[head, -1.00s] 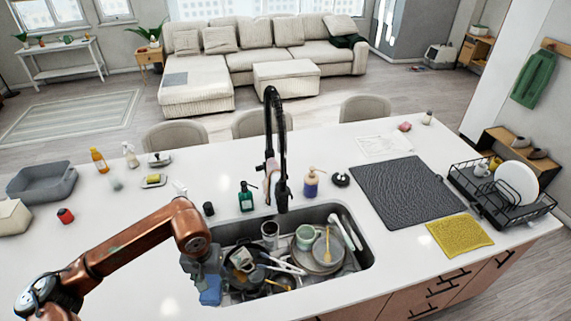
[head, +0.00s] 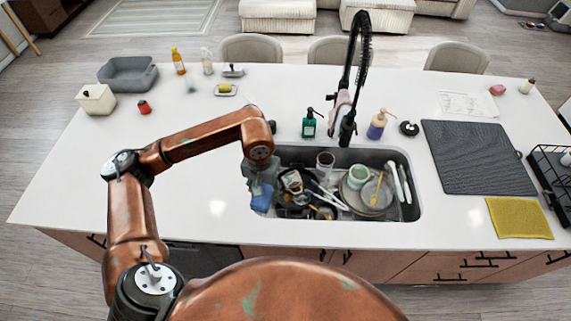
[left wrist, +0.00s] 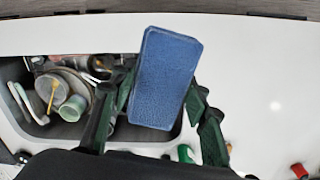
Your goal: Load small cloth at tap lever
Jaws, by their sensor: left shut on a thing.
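The black tap (head: 356,70) stands behind the sink (head: 412,205), its tall neck arching up. A pale pinkish cloth-like thing (head: 341,103) hangs at the tap's side; the lever is hard to make out. My left gripper (head: 262,183) is over the left end of the sink, left of and nearer than the tap. It is shut on a blue rectangular pad (head: 261,200), perhaps the small cloth. In the left wrist view, the blue pad (left wrist: 166,78) sits between the two dark green fingers. My right gripper is not in view.
The sink holds plates, a green cup (head: 359,172), a pan and utensils. A green bottle (head: 309,125) and purple-blue soap pump (head: 377,125) flank the tap. A dark mat (head: 475,157) and yellow cloth (head: 518,218) lie right.

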